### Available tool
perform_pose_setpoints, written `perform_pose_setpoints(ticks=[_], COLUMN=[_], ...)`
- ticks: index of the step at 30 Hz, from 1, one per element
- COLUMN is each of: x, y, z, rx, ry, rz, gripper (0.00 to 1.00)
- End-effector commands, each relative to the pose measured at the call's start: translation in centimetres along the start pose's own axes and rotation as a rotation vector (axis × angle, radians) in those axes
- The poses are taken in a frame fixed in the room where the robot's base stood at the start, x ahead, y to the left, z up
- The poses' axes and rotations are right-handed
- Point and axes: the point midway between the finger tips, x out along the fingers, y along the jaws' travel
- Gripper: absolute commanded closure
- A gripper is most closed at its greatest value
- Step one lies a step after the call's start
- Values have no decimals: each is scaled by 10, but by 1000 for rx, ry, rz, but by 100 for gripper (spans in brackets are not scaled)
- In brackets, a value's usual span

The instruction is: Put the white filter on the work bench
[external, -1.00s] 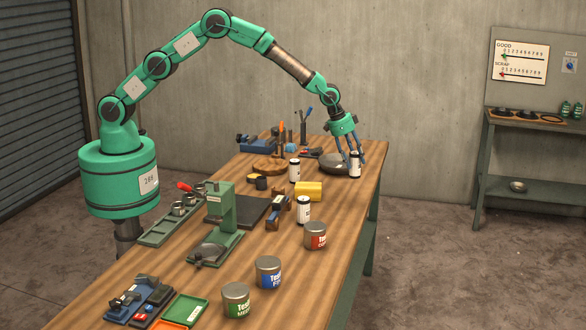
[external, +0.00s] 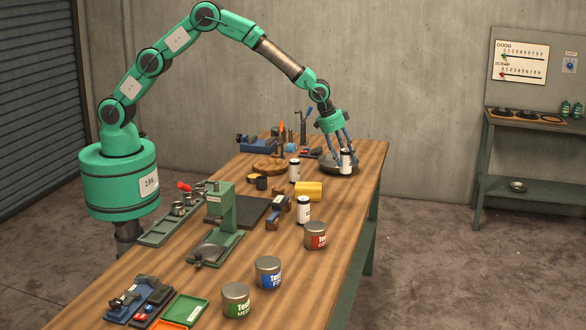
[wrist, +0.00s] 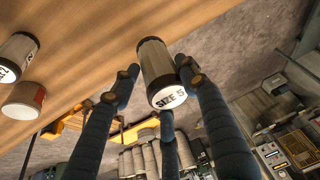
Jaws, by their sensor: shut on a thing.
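A white filter (external: 346,163), a small white cylinder with dark ends, is between the fingers of my gripper (external: 342,152) over the far right part of the wooden work bench (external: 345,215). In the wrist view, the fingers are closed around the white filter (wrist: 158,70), and its end reads "SIZE 5". Two similar white cylinders (external: 294,171) (external: 304,210) stand on the bench. A dark round bowl (external: 330,168) lies behind the held filter, partly hidden by it and the fingers. I cannot tell whether the filter touches the bench or bowl.
A yellow block (external: 309,191) and a red-labelled tin (external: 315,236) stand nearer on the bench. A green press (external: 220,215) stands further left. A blue vise (external: 256,144) and upright tools (external: 304,125) are at the back. Bare wood lies along the bench's right side.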

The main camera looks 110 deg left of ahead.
Motion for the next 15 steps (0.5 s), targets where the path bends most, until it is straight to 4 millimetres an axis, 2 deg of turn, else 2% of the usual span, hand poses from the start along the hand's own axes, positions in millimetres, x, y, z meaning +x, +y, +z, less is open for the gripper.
perform_pose_setpoints(ticks=[15], x=[-57], y=[48], z=[67], rx=[0], ry=[-7], rz=[-5], gripper=[85])
